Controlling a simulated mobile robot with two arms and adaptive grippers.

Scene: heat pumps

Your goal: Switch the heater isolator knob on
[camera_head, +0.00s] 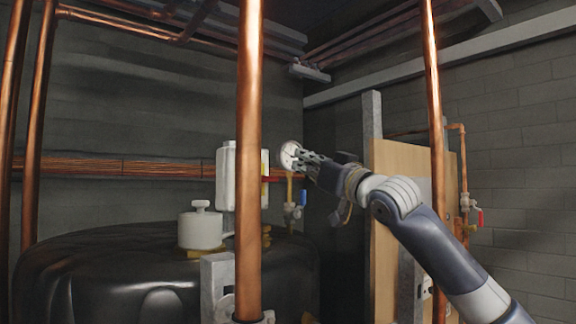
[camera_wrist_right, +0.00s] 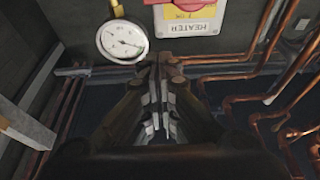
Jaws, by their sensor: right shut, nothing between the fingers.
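The heater isolator shows at the top of the right wrist view as a yellow panel (camera_wrist_right: 190,14) with a white HEATER label (camera_wrist_right: 199,28) under it. A red part, likely the knob (camera_wrist_right: 178,2), is cut off by the frame's top edge. My right gripper (camera_wrist_right: 163,62) is shut and empty. Its fingertips appear just below the panel in that view; I cannot tell whether they touch anything. In the head view my right gripper (camera_head: 290,157) reaches in from the right, in front of the round gauge. My left gripper is not in view.
A round white gauge (camera_wrist_right: 122,41) sits left of the label. In the head view, a vertical copper pipe (camera_head: 249,120) stands left of my gripper and another (camera_head: 433,100) near my right arm. A black tank (camera_head: 120,270) and a wooden board (camera_head: 385,230) are nearby.

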